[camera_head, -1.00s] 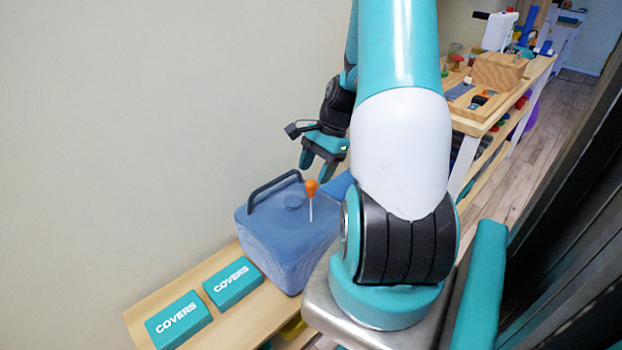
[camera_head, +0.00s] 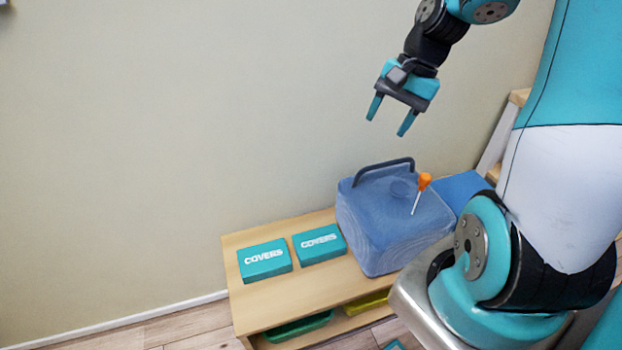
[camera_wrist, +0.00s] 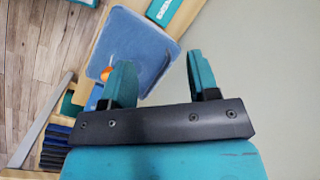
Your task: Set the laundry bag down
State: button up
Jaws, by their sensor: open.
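The laundry bag (camera_head: 390,225) is a blue, box-shaped bag with a dark grey handle (camera_head: 383,168) on top. It stands upright on the wooden bench, right of the two teal boxes. My gripper (camera_head: 387,123) is open and empty, above the bag and clear of its handle. In the wrist view the bag (camera_wrist: 140,45) lies beyond the fingers, partly hidden by the left one; my gripper (camera_wrist: 162,80) has nothing between its fingers.
An orange-headed tool with a pale shaft (camera_head: 424,181) shows at the bag's top. Two teal boxes marked COVERS (camera_head: 264,260) (camera_head: 319,244) sit on the bench (camera_head: 310,285). Green (camera_head: 300,327) and yellow (camera_head: 367,303) trays are below. A blue block (camera_head: 462,188) is behind the bag.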

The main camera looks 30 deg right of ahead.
jog(key=s+a+r+n, duration=0.1)
jog(key=a+r+n, duration=0.1)
jog(key=a+n, duration=0.35)
jog(key=s+a+r+n, duration=0.1)
jog(key=a+r+n, duration=0.1)
jog(key=a, duration=0.6)
jog(key=s+a+r+n+g, duration=0.1)
jog(key=s+a+r+n, duration=0.1)
jog(key=s+a+n, duration=0.8)
jog(key=shift+s+a+n, duration=0.15)
jog(key=shift+a+n, duration=0.4)
jog(key=shift+a, duration=0.4)
jog(key=shift+c, duration=0.3)
